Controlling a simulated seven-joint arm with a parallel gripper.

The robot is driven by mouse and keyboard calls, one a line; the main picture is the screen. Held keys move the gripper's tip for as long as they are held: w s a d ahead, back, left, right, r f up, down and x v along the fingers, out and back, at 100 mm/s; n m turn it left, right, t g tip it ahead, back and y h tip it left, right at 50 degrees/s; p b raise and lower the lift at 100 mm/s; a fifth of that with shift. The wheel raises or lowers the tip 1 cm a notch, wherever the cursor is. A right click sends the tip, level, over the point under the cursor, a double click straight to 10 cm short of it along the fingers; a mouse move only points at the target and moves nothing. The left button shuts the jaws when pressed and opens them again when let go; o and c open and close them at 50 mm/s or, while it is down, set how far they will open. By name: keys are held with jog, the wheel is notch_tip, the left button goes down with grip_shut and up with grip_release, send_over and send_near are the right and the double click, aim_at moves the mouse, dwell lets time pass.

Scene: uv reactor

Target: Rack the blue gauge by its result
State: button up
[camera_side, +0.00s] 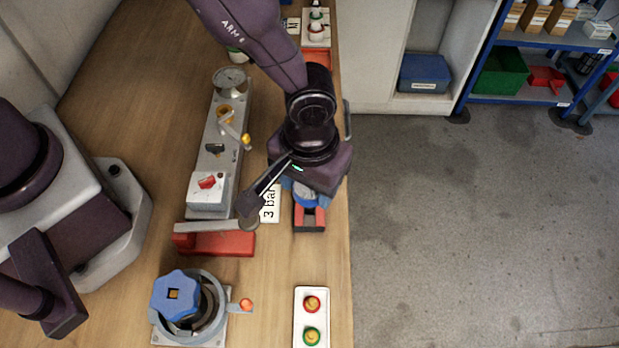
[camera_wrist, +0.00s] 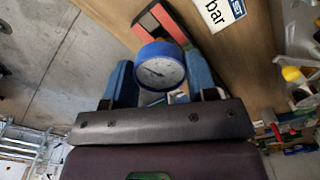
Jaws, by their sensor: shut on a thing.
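The blue gauge (camera_wrist: 160,68) is held between the two blue fingers of my gripper (camera_wrist: 160,82) in the wrist view. Its pale dial and needle face the wrist camera; the reading is too small to tell. In the side view the gauge (camera_side: 305,194) shows just below my gripper (camera_side: 298,188), partly hidden by the hand. A red and dark block (camera_side: 310,218) lies right beside the gauge, and also shows behind it in the wrist view (camera_wrist: 152,24). I cannot tell whether gauge and block touch. A "3 bar" label (camera_side: 270,204) lies to the left.
A grey test rig (camera_side: 222,130) with a dial, levers and a red switch stands left of my gripper. A red block (camera_side: 222,244) and a blue-knobbed fixture (camera_side: 176,294) are nearer. A white button box (camera_side: 312,290) sits front right. The table edge is close on the right.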

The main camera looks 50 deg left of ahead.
aim_at(309, 195)
jog(key=shift+f, duration=1.55)
jog(key=o, duration=1)
jog(key=shift+c, duration=0.2)
notch_tip(309, 195, up, 13)
